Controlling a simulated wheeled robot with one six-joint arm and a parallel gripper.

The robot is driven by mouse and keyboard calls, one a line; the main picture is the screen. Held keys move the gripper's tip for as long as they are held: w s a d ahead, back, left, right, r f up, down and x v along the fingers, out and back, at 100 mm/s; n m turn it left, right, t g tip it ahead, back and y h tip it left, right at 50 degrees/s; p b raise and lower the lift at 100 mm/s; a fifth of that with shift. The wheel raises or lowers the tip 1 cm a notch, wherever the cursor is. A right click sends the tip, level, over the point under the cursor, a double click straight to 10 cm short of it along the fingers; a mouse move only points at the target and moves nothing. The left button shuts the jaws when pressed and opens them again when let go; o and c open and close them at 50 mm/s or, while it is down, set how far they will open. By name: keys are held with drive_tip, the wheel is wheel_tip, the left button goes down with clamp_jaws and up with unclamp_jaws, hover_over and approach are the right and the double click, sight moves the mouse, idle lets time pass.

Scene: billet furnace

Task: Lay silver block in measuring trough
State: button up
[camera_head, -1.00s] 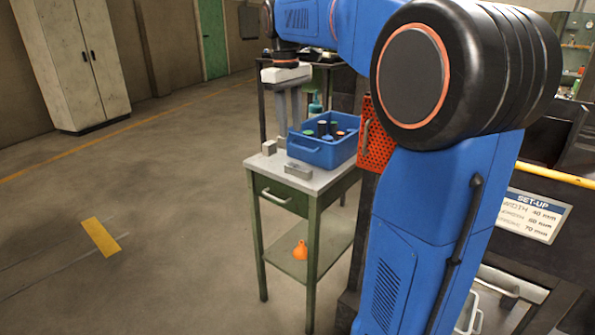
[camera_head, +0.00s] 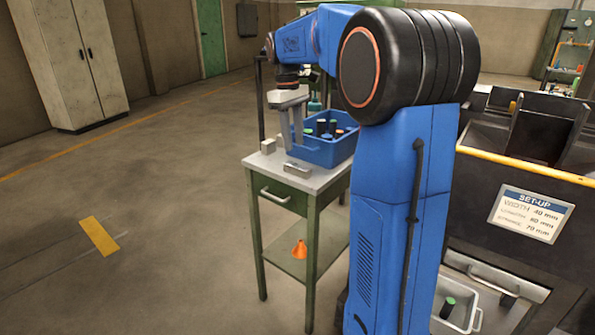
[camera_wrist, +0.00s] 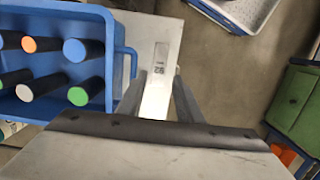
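My gripper (camera_head: 291,147) points down over the left part of the small table, beside the blue bin. In the wrist view its fingers (camera_wrist: 159,76) stand apart, open. A bright silver piece with a dark marking (camera_wrist: 158,90) shows between and below them; I cannot tell whether they touch it. In the head view the fingers largely cover that spot. A small grey block (camera_head: 268,146) stands at the table's left edge. A low silver piece with raised ends (camera_head: 297,170) lies near the front edge and looks like the measuring trough, but it is too small to be sure.
The blue bin (camera_head: 322,152) holds several dark cylinders with coloured tops, close to my gripper. The green table (camera_head: 320,187) has a drawer and a lower shelf with an orange funnel (camera_head: 299,249). A set-up sign (camera_head: 530,213) hangs at right. Floor at left is clear.

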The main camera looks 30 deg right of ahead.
sight(297, 165)
drive_tip(key=shift+s+d+f, duration=0.1)
drive_tip(key=shift+s+f, duration=0.1)
drive_tip(key=shift+f, duration=1.2)
drive_tip(key=shift+s+d+f, duration=0.1)
drive_tip(key=shift+s+f, duration=0.05)
drive_tip(key=shift+f, duration=1.3)
drive_tip(key=shift+s+d+f, duration=0.1)
drive_tip(key=shift+s+f, duration=0.1)
drive_tip(key=shift+f, duration=1.2)
drive_tip(key=shift+c, duration=0.4)
clamp_jaws()
